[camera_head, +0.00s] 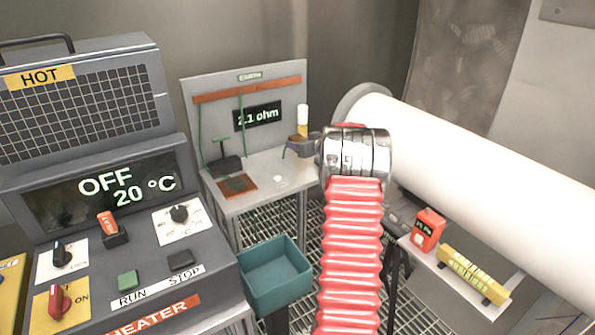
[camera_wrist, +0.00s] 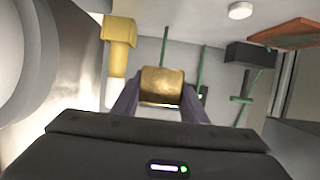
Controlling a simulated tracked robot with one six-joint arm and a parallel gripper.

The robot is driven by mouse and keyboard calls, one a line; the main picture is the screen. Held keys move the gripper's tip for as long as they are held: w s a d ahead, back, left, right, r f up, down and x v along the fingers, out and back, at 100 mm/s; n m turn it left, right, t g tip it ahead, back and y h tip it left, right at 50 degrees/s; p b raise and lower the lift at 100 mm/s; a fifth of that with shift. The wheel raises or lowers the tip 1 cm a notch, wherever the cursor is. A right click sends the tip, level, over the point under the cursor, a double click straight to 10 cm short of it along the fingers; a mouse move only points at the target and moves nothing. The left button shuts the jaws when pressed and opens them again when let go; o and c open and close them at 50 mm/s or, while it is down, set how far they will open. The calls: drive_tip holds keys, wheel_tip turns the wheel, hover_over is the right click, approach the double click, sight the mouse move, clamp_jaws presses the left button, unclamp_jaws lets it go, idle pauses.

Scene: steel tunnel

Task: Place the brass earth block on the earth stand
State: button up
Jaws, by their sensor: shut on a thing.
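My gripper (camera_wrist: 160,98) is shut on the brass earth block (camera_wrist: 162,86), a gold-coloured block between its two dark fingers in the wrist view. In the head view my gripper (camera_head: 300,147) shows as a small dark shape beside my red ribbed arm, at the right edge of the earth stand. The block cannot be told apart there. The earth stand (camera_head: 262,167) is a grey bench with an upright back panel. A brown-orange plate (camera_head: 238,185) lies on its front left; it also shows at the upper right in the wrist view (camera_wrist: 300,34).
A black clamp (camera_head: 224,165), a white disc (camera_head: 278,181) and a yellow-and-white upright piece (camera_head: 302,124) are at the stand. A heater console (camera_head: 110,220) is left, a teal bin (camera_head: 273,278) below, a large white pipe (camera_head: 470,175) right.

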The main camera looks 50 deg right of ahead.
hover_over(298, 171)
drive_tip(key=shift+s+f, duration=0.1)
drive_tip(key=shift+f, duration=2.9)
drive_tip(key=shift+f, duration=0.1)
drive_tip(key=shift+f, duration=1.75)
drive_tip(key=o, duration=1.4)
drive_tip(key=shift+f, duration=0.15)
drive_tip(key=v, duration=1.2)
drive_tip(key=shift+s, duration=0.1)
